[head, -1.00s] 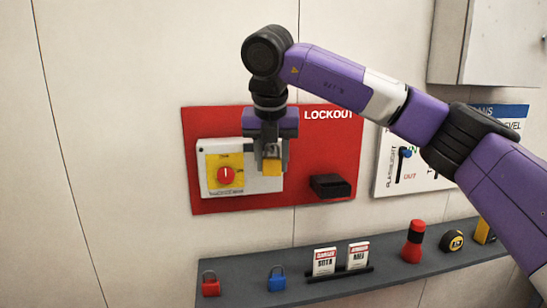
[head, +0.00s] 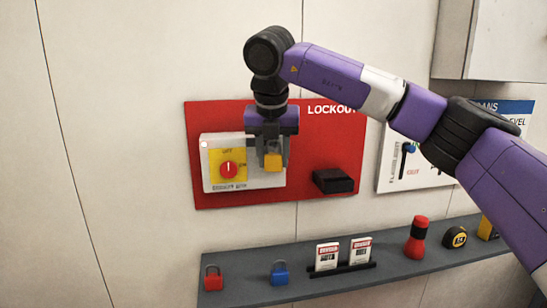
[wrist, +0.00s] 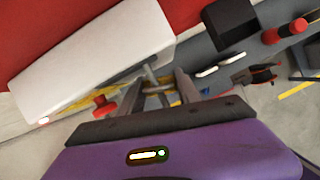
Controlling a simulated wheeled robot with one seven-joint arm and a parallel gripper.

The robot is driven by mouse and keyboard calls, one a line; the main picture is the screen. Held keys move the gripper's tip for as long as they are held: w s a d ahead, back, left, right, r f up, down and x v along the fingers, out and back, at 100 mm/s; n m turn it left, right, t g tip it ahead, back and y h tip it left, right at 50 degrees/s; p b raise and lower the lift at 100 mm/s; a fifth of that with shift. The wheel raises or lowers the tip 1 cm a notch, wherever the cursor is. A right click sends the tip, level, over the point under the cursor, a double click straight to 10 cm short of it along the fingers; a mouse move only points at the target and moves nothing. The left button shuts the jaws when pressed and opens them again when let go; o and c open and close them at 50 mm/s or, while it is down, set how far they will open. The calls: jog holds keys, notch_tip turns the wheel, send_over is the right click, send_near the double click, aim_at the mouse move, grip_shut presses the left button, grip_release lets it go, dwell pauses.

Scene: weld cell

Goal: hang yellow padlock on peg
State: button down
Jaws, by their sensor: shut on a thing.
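The yellow padlock (head: 273,161) is held upright between the fingers of my gripper (head: 273,152), in front of the right end of the white switch box on the red board. In the wrist view, my gripper (wrist: 160,98) is shut on it. Grey metal bars (wrist: 151,80) show between the fingers there. I cannot tell whether they are the padlock's shackle, the peg or both, nor whether the shackle is around the peg. My gripper hides this spot in the head view.
The white switch box (head: 212,181) has a red knob (head: 228,170). A black box (head: 333,181) sticks out at right. Below, the grey shelf (head: 395,269) holds a red padlock (head: 213,279), a blue padlock (head: 279,274), tags (head: 327,257) and tools.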

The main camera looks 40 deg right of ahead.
jog(key=c, duration=0.8)
grip_release()
jog(key=shift+o, duration=0.2)
jog(key=b+v, duration=0.1)
jog(key=v, duration=0.6)
jog(key=shift+s+a+r+b, duration=0.1)
jog(key=shift+r+b, duration=0.2)
jog(key=shift+r, duration=0.05)
